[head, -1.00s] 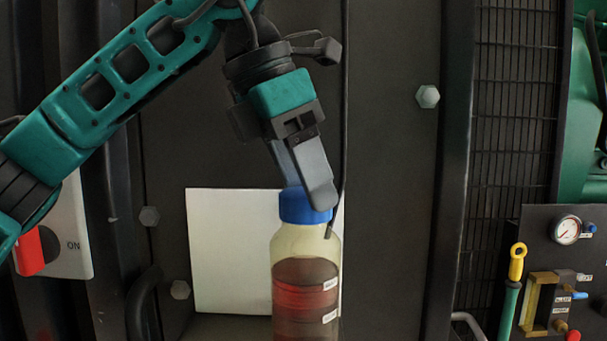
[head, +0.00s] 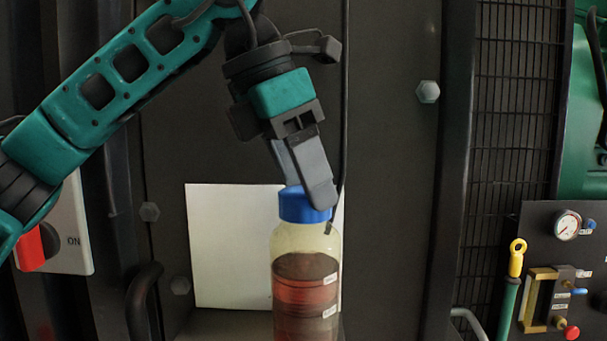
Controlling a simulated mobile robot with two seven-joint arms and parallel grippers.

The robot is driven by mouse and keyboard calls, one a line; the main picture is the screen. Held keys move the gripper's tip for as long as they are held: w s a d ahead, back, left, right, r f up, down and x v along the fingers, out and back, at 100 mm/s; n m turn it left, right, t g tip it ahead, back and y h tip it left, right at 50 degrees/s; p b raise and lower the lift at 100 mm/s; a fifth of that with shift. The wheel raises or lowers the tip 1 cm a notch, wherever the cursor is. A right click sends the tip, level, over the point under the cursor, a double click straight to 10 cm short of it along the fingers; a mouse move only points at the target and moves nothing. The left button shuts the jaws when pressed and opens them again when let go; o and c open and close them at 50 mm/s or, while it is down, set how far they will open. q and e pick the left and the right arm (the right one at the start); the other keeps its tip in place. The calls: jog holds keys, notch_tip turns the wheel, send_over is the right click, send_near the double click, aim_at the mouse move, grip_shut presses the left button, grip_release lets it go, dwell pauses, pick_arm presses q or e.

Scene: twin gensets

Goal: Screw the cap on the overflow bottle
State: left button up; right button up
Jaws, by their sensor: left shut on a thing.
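The overflow bottle (head: 305,284) stands upright, a clear bottle with dark red liquid and small white level labels. The blue cap (head: 298,205) sits at the top of its neck. My left gripper (head: 306,192) comes down from above, tilted, with its fingers shut on the blue cap. The near finger covers part of the cap's right side, and the thread under the cap is hidden. My right gripper is not in view.
A white plate (head: 225,245) is behind the bottle on the dark panel (head: 390,200). A thin dark hose hangs just right of the cap. A red ON switch (head: 32,248) is at left.

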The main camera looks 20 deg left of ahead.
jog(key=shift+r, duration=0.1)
pick_arm(q)
jog(key=shift+r+m+p, duration=0.15)
jog(key=shift+m+p, duration=0.65)
jog(key=shift+p, duration=0.05)
jog(key=shift+m+g+h+p, duration=0.3)
jog(key=shift+m+g, duration=0.1)
jog(key=shift+m, duration=0.2)
jog(key=shift+f, duration=0.2)
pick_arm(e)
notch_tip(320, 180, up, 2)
pick_arm(q)
jog(key=o, duration=1.1)
jog(key=shift+v, duration=0.95)
jog(key=p+v, duration=0.2)
jog(key=v, duration=0.9)
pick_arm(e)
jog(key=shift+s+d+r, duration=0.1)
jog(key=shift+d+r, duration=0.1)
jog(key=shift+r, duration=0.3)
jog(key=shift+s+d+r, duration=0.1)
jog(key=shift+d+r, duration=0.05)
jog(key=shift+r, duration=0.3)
